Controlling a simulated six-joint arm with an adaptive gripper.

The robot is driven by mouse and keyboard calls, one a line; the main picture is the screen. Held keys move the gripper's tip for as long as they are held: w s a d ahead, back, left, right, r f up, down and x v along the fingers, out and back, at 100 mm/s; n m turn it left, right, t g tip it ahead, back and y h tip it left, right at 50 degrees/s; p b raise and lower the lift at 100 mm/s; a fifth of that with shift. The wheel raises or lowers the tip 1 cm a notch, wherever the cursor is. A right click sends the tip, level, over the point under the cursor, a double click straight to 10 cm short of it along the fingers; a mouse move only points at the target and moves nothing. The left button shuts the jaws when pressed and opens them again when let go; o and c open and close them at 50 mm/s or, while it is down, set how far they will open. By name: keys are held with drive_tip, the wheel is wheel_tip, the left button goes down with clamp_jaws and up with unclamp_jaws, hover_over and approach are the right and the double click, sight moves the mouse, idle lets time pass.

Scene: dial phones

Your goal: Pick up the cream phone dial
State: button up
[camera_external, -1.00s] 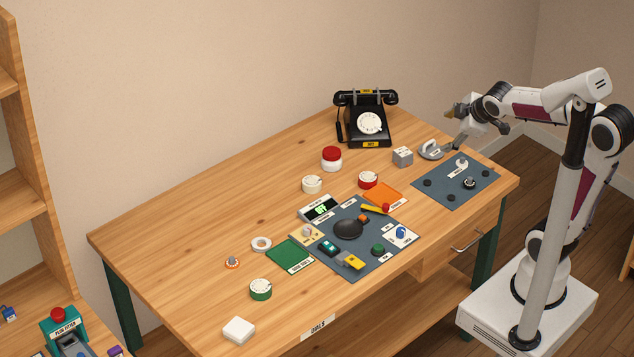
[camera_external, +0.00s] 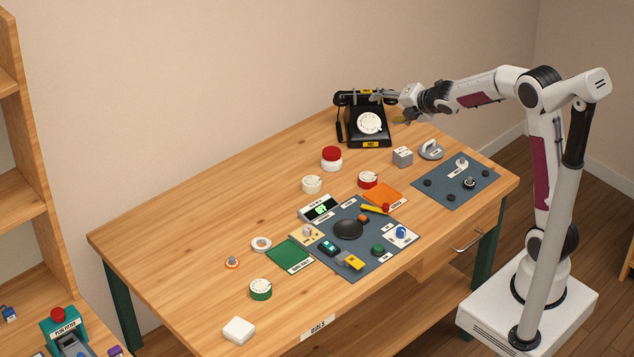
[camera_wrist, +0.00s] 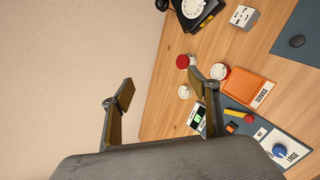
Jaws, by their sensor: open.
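The cream phone dial (camera_external: 312,184) is a small round cream disc lying on the table, left of the red-edged dial. In the wrist view the cream dial (camera_wrist: 184,92) appears between the finger tips, close beside the right finger. My gripper (camera_external: 393,108) is high in front of the black telephone, well up and to the right of the cream dial. Its fingers (camera_wrist: 160,88) are wide apart with nothing between them.
The black rotary telephone (camera_external: 366,120) stands at the back, near my gripper. A red-lidded white jar (camera_external: 332,159) and a red-edged dial (camera_external: 368,180) are near the cream dial. A green-edged dial (camera_external: 260,290) lies farther left. Bare table lies left of the cream dial.

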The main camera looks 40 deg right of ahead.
drive_tip(key=w+a+f+n+y, duration=0.3)
drive_tip(key=w+f+n, duration=0.3)
drive_tip(key=f+n, duration=0.25)
drive_tip(key=w+a+f+n+y, duration=0.3)
drive_tip(key=w+a+f+n, duration=0.15)
drive_tip(key=f+n, duration=0.35)
drive_tip(key=n+y, duration=0.3)
drive_tip(key=n, duration=0.1)
approach(316, 181)
drive_tip(key=w, duration=0.1)
drive_tip(key=w+a, duration=0.1)
drive_tip(key=w, duration=0.1)
drive_tip(key=shift+a+m, duration=0.15)
drive_tip(key=shift+m, duration=0.1)
drive_tip(key=shift+s+a+f+g, duration=0.2)
drive_tip(key=shift+f+g, duration=0.1)
drive_tip(key=shift+f, duration=0.1)
drive_tip(key=shift+x, duration=1.35)
drive_tip(key=shift+w+a, duration=0.1)
drive_tip(key=shift+w, duration=0.05)
drive_tip(key=shift+x, duration=2.45)
